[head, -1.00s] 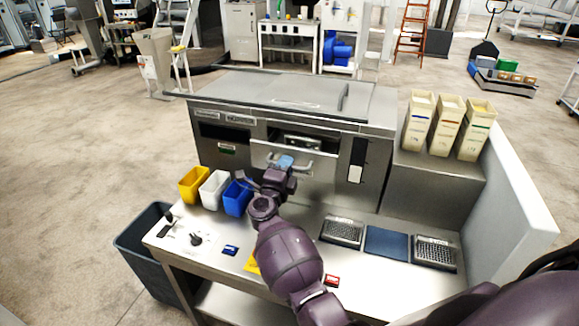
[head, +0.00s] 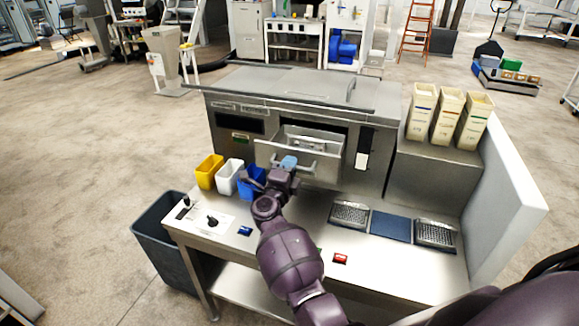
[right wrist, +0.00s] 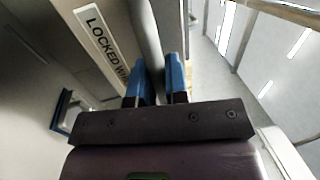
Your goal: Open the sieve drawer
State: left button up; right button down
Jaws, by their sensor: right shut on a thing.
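The sieve drawer (head: 327,168) stands part way out of the front of the grey machine, and its inside shows behind the front panel. My right gripper (head: 288,162) is at the drawer's front and shut on its handle. In the right wrist view the blue fingertips (right wrist: 158,80) sit on either side of the grey handle bar (right wrist: 153,45). A label reading "LOCKED W…" (right wrist: 100,38) is beside them, its end hidden. My left gripper is not in view.
Yellow, white and blue bins (head: 230,176) stand left of my right gripper on the steel bench (head: 320,225). Two keypads flank a dark blue mat (head: 390,227) at the right. Three tall beige containers (head: 447,117) stand on the raised block. A dark bin (head: 165,240) is on the floor.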

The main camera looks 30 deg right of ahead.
jog(key=c, duration=1.1)
grip_release()
jog(key=shift+c, duration=0.2)
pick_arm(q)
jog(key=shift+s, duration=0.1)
